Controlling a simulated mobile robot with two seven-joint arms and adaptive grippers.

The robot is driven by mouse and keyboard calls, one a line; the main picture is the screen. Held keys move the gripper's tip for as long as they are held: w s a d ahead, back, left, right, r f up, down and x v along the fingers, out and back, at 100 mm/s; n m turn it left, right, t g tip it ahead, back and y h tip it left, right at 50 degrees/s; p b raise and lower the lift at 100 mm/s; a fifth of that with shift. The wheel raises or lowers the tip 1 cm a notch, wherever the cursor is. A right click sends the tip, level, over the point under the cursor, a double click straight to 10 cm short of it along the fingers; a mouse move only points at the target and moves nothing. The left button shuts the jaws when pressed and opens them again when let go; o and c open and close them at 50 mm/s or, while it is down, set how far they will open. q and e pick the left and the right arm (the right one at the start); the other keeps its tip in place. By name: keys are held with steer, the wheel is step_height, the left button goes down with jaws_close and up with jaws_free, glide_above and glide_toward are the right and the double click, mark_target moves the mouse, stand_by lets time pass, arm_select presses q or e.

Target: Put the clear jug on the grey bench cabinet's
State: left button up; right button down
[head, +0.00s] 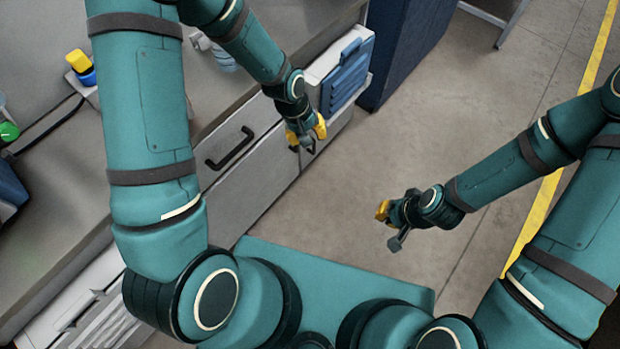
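The grey bench cabinet (252,172) stands at the left, with a worktop, a pale front and a dark bar handle (230,148). A clear, bluish-white object (223,60) on the worktop is partly hidden behind my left arm; I cannot tell whether it is the clear jug. My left gripper (306,136) hangs in front of the cabinet's far end, pointing down, with its fingers apart and nothing seen between them. My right gripper (390,225) is over open floor, away from the cabinet, open and empty.
A yellow and blue object (81,67) and a green-topped item (8,131) are on the worktop at the left. A blue panelled unit (347,75) is at the cabinet's far end, near a dark blue block (405,45). The floor (440,110) is clear in the middle.

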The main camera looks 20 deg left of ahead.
arm_select(q)
steer(key=s+d+f+m, duration=0.1)
steer(key=s+d+f, duration=0.1)
steer(key=s, duration=0.4)
steer(key=s+d+f+m+h, duration=0.1)
steer(key=s+d+f, duration=0.1)
steer(key=s+f, duration=0.3)
steer(key=shift+s+d+m+t, duration=0.2)
steer(key=shift+s+m+t, duration=0.15)
steer(key=shift+s, duration=0.65)
steer(key=shift+f, duration=0.1)
stand_by(0.4)
